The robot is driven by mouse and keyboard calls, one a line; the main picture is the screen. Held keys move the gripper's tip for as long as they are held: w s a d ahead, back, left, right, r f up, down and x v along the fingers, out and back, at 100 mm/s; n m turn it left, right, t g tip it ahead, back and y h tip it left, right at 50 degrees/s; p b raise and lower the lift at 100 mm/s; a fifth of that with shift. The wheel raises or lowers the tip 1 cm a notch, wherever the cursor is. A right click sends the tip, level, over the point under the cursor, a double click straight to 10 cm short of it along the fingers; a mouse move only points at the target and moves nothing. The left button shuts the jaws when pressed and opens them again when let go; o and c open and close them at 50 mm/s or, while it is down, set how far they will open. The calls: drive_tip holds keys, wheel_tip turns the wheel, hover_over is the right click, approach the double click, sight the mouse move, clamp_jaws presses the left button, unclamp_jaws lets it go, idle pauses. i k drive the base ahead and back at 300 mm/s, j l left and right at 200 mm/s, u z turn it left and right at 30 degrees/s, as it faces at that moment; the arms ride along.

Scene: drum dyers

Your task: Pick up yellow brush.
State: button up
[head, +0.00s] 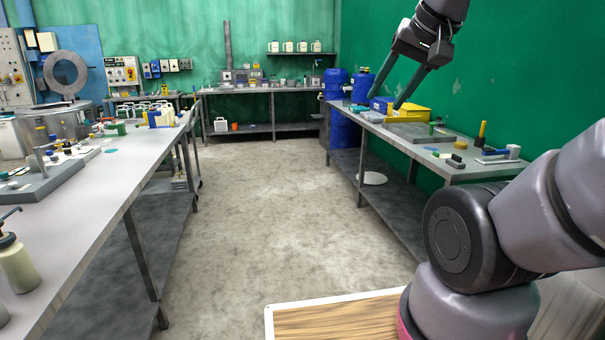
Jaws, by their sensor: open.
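My gripper (376,104) hangs at the upper right of the head view, its two long teal fingers spread wide and empty. Its fingertips appear in front of or above the far part of the right-hand workbench (465,172); the exact height is hard to judge. A small upright yellow piece with a dark lower end (481,133) stands near the front end of that bench, to the right of my gripper and apart from it. It looks like the yellow brush, but it is too small to be sure.
A yellow bin (411,112), a grey slab (418,132) and small dark blocks (456,161) share the right bench. Blue barrels (334,84) stand behind it. A cluttered bench (110,185) runs along the left. The concrete floor (265,215) between is clear.

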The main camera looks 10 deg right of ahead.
sight(483, 127)
drive_tip(key=i+z, duration=0.25)
drive_tip(key=i, duration=0.25)
drive_tip(key=i+j+z, duration=0.2)
drive_tip(key=i, duration=0.25)
drive_tip(key=i+j+z, duration=0.25)
drive_tip(key=i, duration=0.25)
drive_tip(key=i+z, duration=0.4)
drive_tip(key=i+j+z, duration=0.2)
drive_tip(key=z, duration=0.2)
drive_tip(key=i+j+z, duration=0.4)
drive_tip(key=i+j+u, duration=0.4)
drive_tip(key=i, duration=0.4)
drive_tip(key=i+j+u, duration=0.25)
drive_tip(key=i, duration=0.2)
